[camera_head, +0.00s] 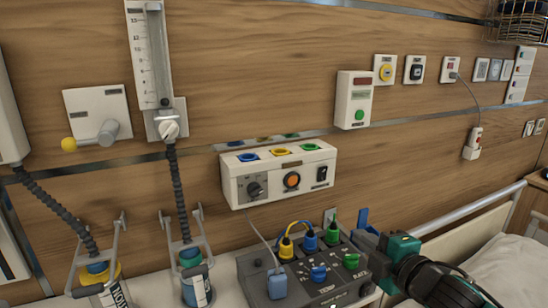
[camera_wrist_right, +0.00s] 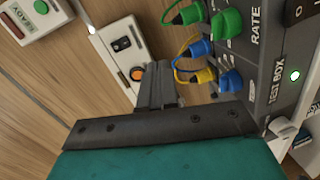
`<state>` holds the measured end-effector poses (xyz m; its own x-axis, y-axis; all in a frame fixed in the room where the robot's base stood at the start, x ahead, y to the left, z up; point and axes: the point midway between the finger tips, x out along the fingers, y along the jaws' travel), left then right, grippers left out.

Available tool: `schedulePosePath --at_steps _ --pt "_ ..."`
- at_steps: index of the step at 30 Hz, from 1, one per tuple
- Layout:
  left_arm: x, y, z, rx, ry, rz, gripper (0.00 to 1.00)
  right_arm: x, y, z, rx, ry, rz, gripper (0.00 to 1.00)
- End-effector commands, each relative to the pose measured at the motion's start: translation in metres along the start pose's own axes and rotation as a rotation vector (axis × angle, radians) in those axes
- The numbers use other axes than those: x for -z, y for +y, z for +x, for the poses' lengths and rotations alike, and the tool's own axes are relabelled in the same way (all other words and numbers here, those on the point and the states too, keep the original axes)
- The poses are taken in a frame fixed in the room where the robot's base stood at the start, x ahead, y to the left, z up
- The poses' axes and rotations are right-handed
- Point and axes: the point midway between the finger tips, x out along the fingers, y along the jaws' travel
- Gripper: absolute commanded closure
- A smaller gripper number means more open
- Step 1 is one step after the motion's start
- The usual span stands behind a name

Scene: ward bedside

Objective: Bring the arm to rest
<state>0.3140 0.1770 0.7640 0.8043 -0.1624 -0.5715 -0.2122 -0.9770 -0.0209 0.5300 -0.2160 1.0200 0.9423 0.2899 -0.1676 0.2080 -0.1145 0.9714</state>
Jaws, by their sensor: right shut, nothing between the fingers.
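My right arm comes in from the lower right in the head view. Its teal and black right gripper (camera_head: 367,238) is over the right end of the grey test box (camera_head: 328,292). In the right wrist view the fingers of the right gripper (camera_wrist_right: 156,86) are shut together with nothing between them. They appear apart from the plugs on the box, which stand beside them in that view. My left gripper is not in view.
Blue, green and yellow plugs (camera_head: 310,240) with cables stand on the test box. A white wall unit (camera_head: 280,172) is above it. Two hose-fed bottles (camera_head: 195,280) stand left. A bed rail (camera_head: 470,208) and bed (camera_head: 510,265) lie right.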

Motion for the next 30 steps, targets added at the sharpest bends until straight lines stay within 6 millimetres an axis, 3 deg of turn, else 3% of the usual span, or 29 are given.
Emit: schedulePosePath --at_steps 1,6,12,18,24,30 --pt "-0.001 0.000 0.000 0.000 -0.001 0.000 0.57 0.009 -0.025 -0.009 0.056 -0.033 0.111 1.00" --pt "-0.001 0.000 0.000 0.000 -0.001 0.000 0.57 0.026 -0.105 -0.061 0.275 -0.261 0.553 1.00" --pt "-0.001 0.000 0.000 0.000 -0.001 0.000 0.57 0.036 -0.167 -0.131 0.461 -0.546 0.920 1.00" --pt "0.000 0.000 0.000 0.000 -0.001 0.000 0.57 0.046 -0.201 -0.190 0.576 -0.782 1.147 1.00" --pt "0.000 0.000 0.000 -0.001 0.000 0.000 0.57 0.059 -0.223 -0.247 0.665 -1.014 1.323 1.00" --pt "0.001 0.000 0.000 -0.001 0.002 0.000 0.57 0.053 -0.237 -0.220 0.597 -0.922 1.328 1.00"
